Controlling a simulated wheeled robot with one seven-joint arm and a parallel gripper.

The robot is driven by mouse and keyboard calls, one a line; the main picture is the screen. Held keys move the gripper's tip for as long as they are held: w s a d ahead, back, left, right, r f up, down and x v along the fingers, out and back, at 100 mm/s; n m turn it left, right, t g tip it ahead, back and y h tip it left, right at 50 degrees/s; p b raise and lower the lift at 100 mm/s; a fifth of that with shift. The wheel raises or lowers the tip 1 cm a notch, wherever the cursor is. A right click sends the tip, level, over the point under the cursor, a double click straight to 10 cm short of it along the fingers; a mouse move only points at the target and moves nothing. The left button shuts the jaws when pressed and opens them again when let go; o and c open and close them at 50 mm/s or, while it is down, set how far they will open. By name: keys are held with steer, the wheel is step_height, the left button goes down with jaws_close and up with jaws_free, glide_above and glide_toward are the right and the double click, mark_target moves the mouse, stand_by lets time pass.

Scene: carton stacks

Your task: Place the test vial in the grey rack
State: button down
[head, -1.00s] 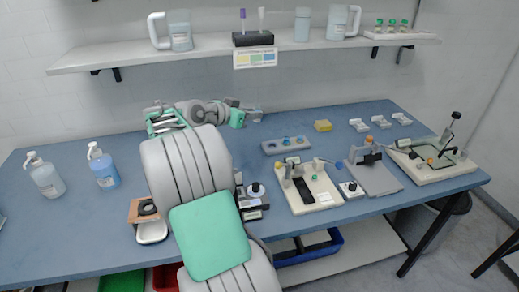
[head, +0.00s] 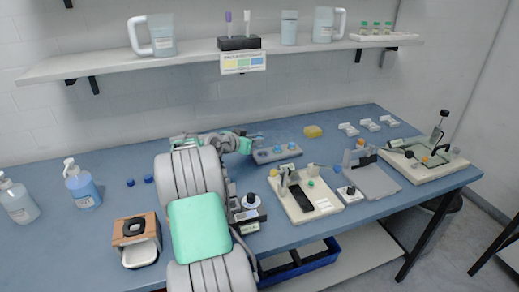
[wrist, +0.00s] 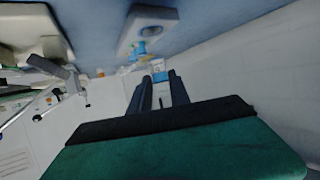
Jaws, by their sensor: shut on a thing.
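The grey rack (head: 289,154) lies on the blue bench with round blue spots along its top. Its grey body also shows at the top of the wrist view (wrist: 135,22). My gripper (head: 250,141) is at the rack's left end, just behind it in the head view. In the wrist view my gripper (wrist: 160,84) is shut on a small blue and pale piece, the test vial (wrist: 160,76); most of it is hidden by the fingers. In the head view the vial cannot be told clearly. Whether it touches the rack cannot be told.
A cream board device (head: 305,195) stands in front. Bottles (head: 82,187) and two blue caps (head: 148,179) are at left. A shelf (head: 190,60) runs above.

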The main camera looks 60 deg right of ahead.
mark_target(259, 157)
steer(key=d+f, duration=0.2)
steer(key=f, duration=0.1)
steer(key=shift+s+d, duration=0.25)
steer(key=shift+s, duration=0.15)
step_height(259, 157, down, 3)
steer(key=shift+r+p, duration=0.2)
steer(key=shift+p, duration=0.55)
steer(key=shift+a+f, duration=0.15)
steer(key=shift+f, duration=0.2)
steer(key=c, duration=1.6)
jaws_free()
steer(key=shift+o, duration=0.7)
steer(key=shift+f, duration=0.15)
steer(key=shift+o, duration=1.3)
steer(key=shift+r, duration=0.2)
steer(key=shift+w, duration=0.1)
steer(key=b+v, duration=0.2)
steer(key=v, duration=0.9)
steer(key=shift+a+r, duration=0.2)
steer(key=shift+a, duration=0.1)
